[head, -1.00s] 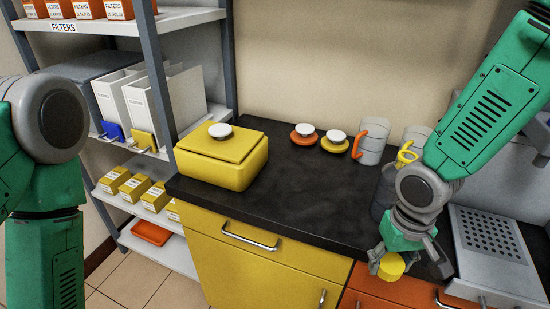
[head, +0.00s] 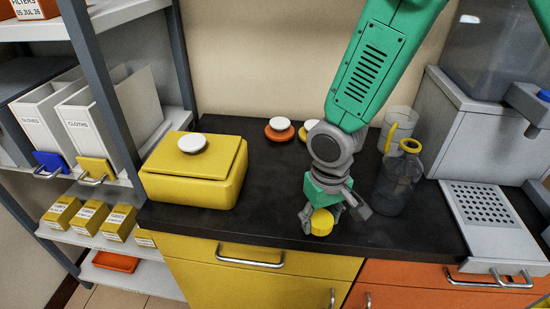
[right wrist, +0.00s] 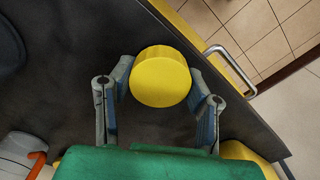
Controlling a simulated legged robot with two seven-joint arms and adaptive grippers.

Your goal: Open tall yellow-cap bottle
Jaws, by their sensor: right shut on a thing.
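My right gripper (head: 324,213) is shut on a round yellow cap (head: 321,222) and holds it over the front part of the dark counter. In the right wrist view the cap (right wrist: 160,77) sits between the two fingers of the right gripper (right wrist: 159,85). A clear grey bottle (head: 398,186) with a yellow ring at its neck stands upright on the counter, right of the gripper and apart from it. No cap shows on its top. My left gripper is not in view.
A yellow lidded box (head: 195,175) stands on the left of the counter (head: 255,222). A white-topped orange piece (head: 279,129) and a clear mug (head: 399,122) stand behind. A grey machine with a perforated tray (head: 490,205) is at right. Counter between box and gripper is clear.

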